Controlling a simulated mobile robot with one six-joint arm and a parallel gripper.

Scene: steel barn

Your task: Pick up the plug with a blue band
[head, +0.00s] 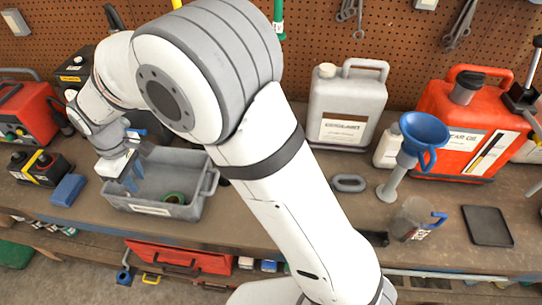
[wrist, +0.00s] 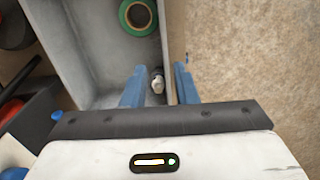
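My gripper (head: 130,182) is at the left front part of a grey bin (head: 195,208) on the bench. In the wrist view, its two blue fingers (wrist: 160,84) are apart, so it is open. Between them, a small whitish and dark object (wrist: 157,82) lies in the bin beside the bin wall (wrist: 170,45). It may be a plug, but I see no blue band on it. The left finger is over the bin's inside; the right one is by the wall's outer side. In the head view the small object is hidden.
A green tape roll (head: 174,197) lies in the bin. A blue block (head: 68,190) and a black and yellow device (head: 40,168) stand left of it. A grey canister (head: 346,105), a blue funnel (head: 425,130) and a red can (head: 466,125) stand to the right.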

